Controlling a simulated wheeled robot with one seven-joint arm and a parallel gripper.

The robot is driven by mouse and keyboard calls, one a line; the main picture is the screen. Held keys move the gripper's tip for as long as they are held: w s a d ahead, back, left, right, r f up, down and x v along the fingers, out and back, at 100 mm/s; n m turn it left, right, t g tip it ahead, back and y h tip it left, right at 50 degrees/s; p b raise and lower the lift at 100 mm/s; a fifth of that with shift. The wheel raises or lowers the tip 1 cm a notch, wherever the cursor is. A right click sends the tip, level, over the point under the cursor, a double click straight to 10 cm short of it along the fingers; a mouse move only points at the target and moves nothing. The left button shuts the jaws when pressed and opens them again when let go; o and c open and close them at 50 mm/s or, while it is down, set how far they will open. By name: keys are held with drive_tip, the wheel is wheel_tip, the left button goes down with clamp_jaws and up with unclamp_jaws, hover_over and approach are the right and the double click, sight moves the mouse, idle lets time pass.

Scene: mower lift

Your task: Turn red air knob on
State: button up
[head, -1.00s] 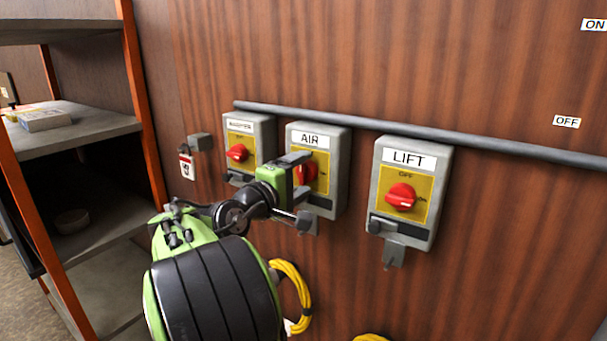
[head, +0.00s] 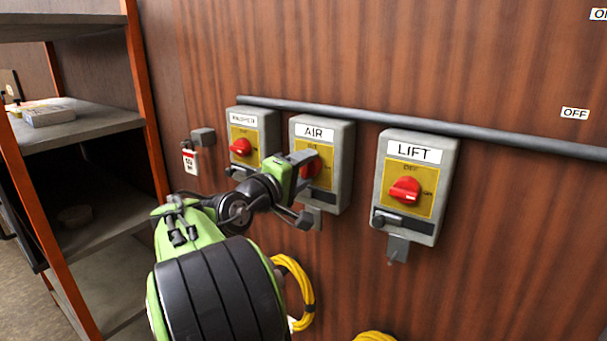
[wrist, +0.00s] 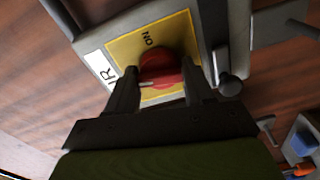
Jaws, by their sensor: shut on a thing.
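The AIR switch box (head: 338,164) is on the wood wall, between two similar boxes. Its red knob (head: 312,166) is partly hidden behind my gripper (head: 303,172) in the head view. In the wrist view the red knob (wrist: 160,68) sits on a yellow plate (wrist: 125,45) with "ON" printed near it. My gripper (wrist: 163,95) has its two dark fingers on either side of the knob and is shut on it. A white mark on the knob shows near the left finger.
The LIFT box (head: 418,187) with its red knob is to the right, and another box (head: 252,137) is to the left. A grey pipe (head: 470,140) runs above them. A shelf (head: 85,125) stands at left. A yellow cable (head: 300,290) hangs below.

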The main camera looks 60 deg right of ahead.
drive_tip(key=m+b, duration=0.1)
drive_tip(key=m, duration=0.1)
drive_tip(key=m+b, duration=0.2)
drive_tip(key=shift+f+m, duration=0.2)
drive_tip(key=shift+m, duration=0.1)
drive_tip(key=m+b, duration=0.2)
drive_tip(key=m, duration=0.1)
drive_tip(key=shift+m+b, duration=0.3)
drive_tip(key=m+b, duration=0.2)
drive_tip(key=m, duration=0.2)
drive_tip(key=shift+b, duration=0.4)
drive_tip(key=shift+m+b, duration=0.8)
drive_tip(key=shift+m, duration=0.9)
drive_tip(key=shift+r, duration=0.1)
drive_tip(key=o, duration=1)
drive_tip(key=shift+w+a+b, duration=0.4)
drive_tip(key=shift+a+b, duration=0.6)
drive_tip(key=shift+a, duration=1.6)
drive_tip(key=shift+w+a+b, duration=0.45)
drive_tip(key=shift+a+b, duration=0.5)
drive_tip(key=shift+a, duration=1.7)
drive_tip(key=shift+w+a+b, duration=0.4)
drive_tip(key=shift+a+b, duration=0.6)
drive_tip(key=shift+a, duration=1.6)
